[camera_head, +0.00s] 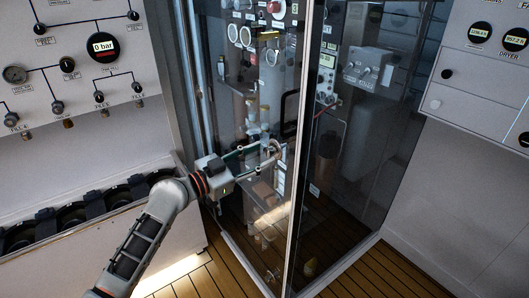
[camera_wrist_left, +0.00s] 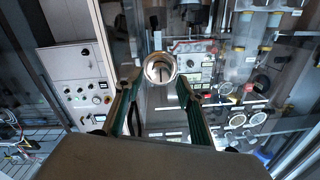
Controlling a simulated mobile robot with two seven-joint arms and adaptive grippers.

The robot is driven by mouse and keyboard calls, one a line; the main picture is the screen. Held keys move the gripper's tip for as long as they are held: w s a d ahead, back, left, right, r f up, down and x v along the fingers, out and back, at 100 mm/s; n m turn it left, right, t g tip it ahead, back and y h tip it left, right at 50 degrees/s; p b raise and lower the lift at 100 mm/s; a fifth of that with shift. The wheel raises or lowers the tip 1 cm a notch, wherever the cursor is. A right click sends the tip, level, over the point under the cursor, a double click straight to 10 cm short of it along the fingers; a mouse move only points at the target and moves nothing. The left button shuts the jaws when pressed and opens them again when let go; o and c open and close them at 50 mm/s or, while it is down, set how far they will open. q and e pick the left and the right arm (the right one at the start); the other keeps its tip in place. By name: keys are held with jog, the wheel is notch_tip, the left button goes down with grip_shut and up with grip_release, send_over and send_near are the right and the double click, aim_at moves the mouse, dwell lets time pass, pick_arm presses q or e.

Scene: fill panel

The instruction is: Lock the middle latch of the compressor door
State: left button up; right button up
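The compressor door (camera_head: 250,200) is a tall glass panel in a grey metal frame, in the middle of the head view. A small round metal fitting, which looks like the middle latch (camera_wrist_left: 160,68), shows ahead of my left gripper in the wrist view. My left gripper (camera_head: 272,150) is at mid-height in front of the glass, close to the frame's corner post. In the wrist view its two green-padded fingers (camera_wrist_left: 158,84) stand apart, with the round fitting showing between their tips. I cannot tell whether they touch it. My right gripper is not in view.
A black bar handle (camera_head: 288,115) is just right of and above the gripper. A wall panel with gauges (camera_head: 103,47) and a black rack (camera_head: 75,215) stand left. Another grey panel (camera_head: 480,90) stands right. Wooden floor (camera_head: 350,280) is clear in front.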

pick_arm(q)
jog(key=shift+x, duration=1.25)
grip_shut()
